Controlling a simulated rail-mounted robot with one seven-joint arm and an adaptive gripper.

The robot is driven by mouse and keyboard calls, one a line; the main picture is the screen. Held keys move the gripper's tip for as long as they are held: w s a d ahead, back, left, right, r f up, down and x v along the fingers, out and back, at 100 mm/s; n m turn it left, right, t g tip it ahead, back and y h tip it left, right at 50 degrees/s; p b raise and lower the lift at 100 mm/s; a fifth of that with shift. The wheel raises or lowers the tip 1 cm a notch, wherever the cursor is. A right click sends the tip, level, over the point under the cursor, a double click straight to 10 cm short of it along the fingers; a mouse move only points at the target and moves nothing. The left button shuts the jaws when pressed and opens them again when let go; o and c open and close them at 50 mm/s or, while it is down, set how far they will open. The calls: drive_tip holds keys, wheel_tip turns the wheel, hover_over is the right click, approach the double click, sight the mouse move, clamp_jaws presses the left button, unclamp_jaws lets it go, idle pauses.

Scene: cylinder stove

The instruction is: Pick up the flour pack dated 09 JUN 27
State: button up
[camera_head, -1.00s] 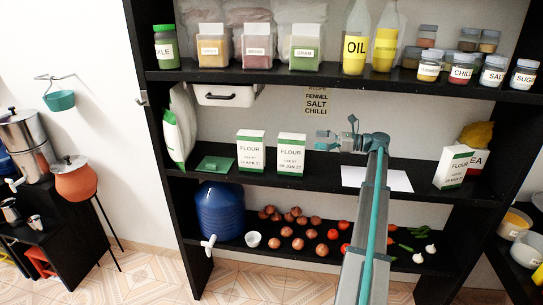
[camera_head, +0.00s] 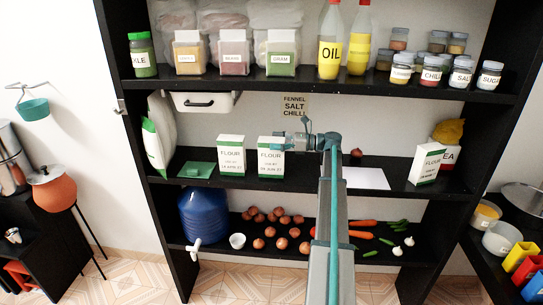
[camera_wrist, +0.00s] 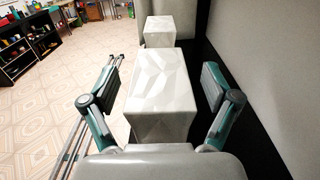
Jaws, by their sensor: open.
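Two white-and-green flour packs stand side by side on the middle shelf. The left one (camera_head: 231,153) appears to read APR 27. A third flour pack (camera_head: 426,165) stands tilted in view at the right. My gripper (camera_head: 284,142) is at the right side of the JUN pack. In the wrist view my open gripper (camera_wrist: 160,100) has its fingers either side of the near pack (camera_wrist: 160,80), with the other pack (camera_wrist: 160,28) beyond.
A green flat item (camera_head: 196,170) and a white bag (camera_head: 160,135) are left of the packs. A white sheet (camera_head: 358,178) and small red items (camera_head: 356,153) lie to the right. The upper shelf (camera_head: 210,83) runs above my gripper. Vegetables fill the lower shelf.

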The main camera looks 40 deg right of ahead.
drive_tip(key=shift+w+a, duration=0.5)
drive_tip(key=shift+a, duration=0.05)
drive_tip(key=c, duration=1.5)
clamp_jaws()
drive_tip(key=shift+r, duration=0.1)
